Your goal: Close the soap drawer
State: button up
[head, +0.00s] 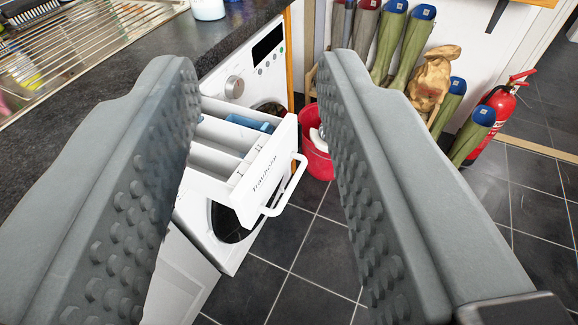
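The white soap drawer (262,181) is pulled out of the white washing machine (231,254), between my fingers in the picture. Its divided compartments show from above, with something blue in the far one. A white loop handle (290,187) is on the drawer's front, which has lettering on it. My gripper (262,85) is open, its two grey studded fingers wide apart with nothing held between them. The fingers appear nearer to the camera than the drawer. The left finger hides the drawer's left end and part of the machine.
A dark worktop (88,118) with a metal sink drainer (75,49) lies left. A red bucket (316,160) stands on the floor behind the drawer. Wellies (415,42), a brown bag (430,80) and a fire extinguisher (494,111) are at the back right. Tiled floor (300,260) is clear in front.

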jog(key=w+f+m+g, duration=0.1)
jog(key=w+f, duration=0.1)
jog(key=w+d+f+m+g, duration=0.1)
jog(key=f, duration=0.1)
jog(key=shift+w+d+f, duration=0.2)
jog(key=shift+w+f, duration=0.05)
jog(key=shift+w, duration=0.15)
grip_shut()
jog(key=m+g+y, duration=0.6)
jog(key=m+y, duration=1)
jog(key=m, duration=0.5)
send_near(296, 137)
jog(key=x, duration=0.7)
jog(key=shift+s+r, duration=0.15)
